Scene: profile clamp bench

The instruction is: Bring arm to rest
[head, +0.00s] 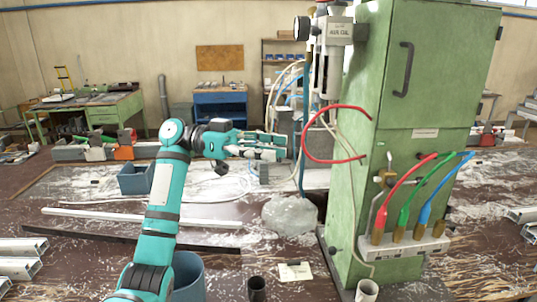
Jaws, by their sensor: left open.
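My left arm (164,210), teal and dark grey, rises from the bottom left and bends to the right at its elbow. My left gripper (282,147) points right, in the air above the bench, with its fingers apart. No object shows between its fingers. It is left of the green cabinet, and in the picture its tips come close to the hanging hoses; the gap in depth is hard to judge. My right gripper is not in view.
A tall green cabinet (400,150) with a red hose (305,140) looping off its left side stands at right. White profiles (140,218) lie on the brown bench. A blue bin (136,180), a clear bag (290,214) and a dark cup (257,288) stand around the arm.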

